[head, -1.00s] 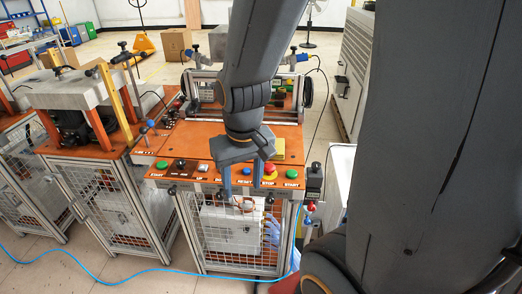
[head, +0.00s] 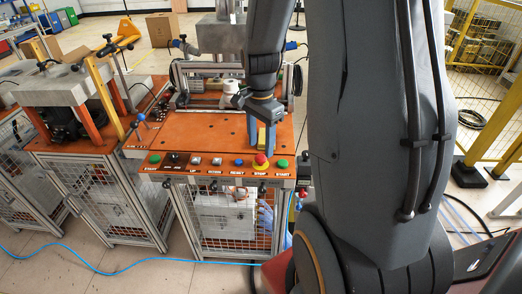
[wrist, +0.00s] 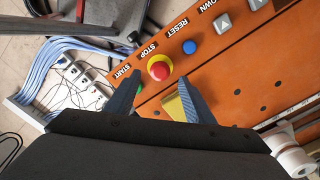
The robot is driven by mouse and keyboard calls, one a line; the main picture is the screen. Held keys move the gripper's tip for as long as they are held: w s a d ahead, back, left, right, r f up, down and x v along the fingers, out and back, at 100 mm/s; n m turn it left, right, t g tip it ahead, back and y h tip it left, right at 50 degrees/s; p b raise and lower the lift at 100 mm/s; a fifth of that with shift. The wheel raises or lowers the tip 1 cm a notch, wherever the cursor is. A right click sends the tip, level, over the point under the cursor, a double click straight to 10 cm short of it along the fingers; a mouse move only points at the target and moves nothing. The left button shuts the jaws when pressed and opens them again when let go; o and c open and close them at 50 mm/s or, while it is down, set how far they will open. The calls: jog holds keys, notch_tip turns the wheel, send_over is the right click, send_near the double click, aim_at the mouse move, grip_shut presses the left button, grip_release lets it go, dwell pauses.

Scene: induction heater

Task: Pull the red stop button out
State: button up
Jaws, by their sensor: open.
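The red stop button (head: 260,159) sits on a yellow base in the front strip of the orange panel, above the label STOP. In the wrist view the stop button (wrist: 160,67) shows between and just beyond my fingertips. My gripper (head: 261,148) is open and empty, pointing down right behind the button in the head view. In the wrist view my gripper (wrist: 159,78) has one finger to each side of the button's line, with a gap to it. I cannot tell the exact height of the fingertips over the panel.
The green start button (head: 282,163) is right of the stop button, partly hidden by a finger in the wrist view. The blue reset button (head: 238,162) is on its left. A yellow block (wrist: 173,107) lies behind the stop button, between my fingers. The orange tabletop (head: 190,135) is mostly clear.

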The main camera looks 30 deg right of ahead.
aim_at(261, 156)
jog(key=shift+f+p, duration=0.4)
jog(key=shift+f, duration=1.6)
